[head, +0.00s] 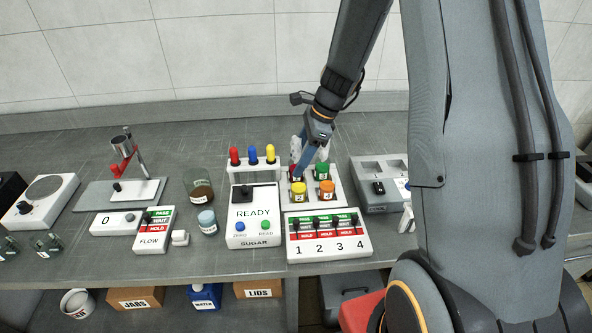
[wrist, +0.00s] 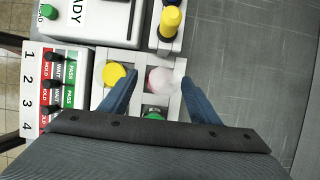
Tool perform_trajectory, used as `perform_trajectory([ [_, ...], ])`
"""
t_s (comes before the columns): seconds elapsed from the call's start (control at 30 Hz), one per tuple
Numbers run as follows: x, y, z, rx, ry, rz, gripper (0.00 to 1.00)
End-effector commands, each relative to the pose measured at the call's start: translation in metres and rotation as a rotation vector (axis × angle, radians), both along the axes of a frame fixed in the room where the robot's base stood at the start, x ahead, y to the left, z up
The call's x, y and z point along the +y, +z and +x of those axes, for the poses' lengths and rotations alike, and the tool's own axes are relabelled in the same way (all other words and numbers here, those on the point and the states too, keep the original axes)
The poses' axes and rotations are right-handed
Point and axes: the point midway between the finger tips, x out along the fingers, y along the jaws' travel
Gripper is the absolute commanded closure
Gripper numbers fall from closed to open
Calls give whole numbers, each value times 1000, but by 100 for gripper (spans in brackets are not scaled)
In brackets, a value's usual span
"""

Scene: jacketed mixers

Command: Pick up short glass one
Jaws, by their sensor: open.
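My gripper (head: 308,157) reaches down over a pale rack (head: 336,192) at the middle of the bench. In the wrist view its two blue fingers (wrist: 158,79) are apart, on either side of a round pinkish-white top (wrist: 158,78) in the rack; contact cannot be told. Yellow (wrist: 113,75) and green (wrist: 155,112) tops sit beside it. The head view also shows an orange top (head: 326,187) in the rack. No label reads short glass one. Two small clear glasses (head: 51,243) stand at the far left front; which glass is number one cannot be told.
A switch box (head: 329,235) numbered 1 to 4 stands before the rack. A READY sugar box (head: 254,215) is left of it, with red, blue and yellow tops (head: 253,157) behind. A brown-filled glass (head: 199,190) stands further left. A grey unit (head: 372,172) stands right.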

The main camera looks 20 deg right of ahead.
Motion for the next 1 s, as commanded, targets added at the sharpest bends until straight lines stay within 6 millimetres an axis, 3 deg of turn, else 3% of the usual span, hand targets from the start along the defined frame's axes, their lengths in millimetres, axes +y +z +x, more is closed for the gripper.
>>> perform_trajectory([
  [0.2, 9, -17, 1, 0, 2, 0, 44],
  [0.43, 9, -18, 2, -1, 3, 0, 44],
  [0.47, 9, -18, 2, -1, 3, 0, 45],
  [0.73, 9, -18, 2, -1, 3, 0, 90],
  [1.0, 9, -16, 2, -1, 3, 0, 91],
])
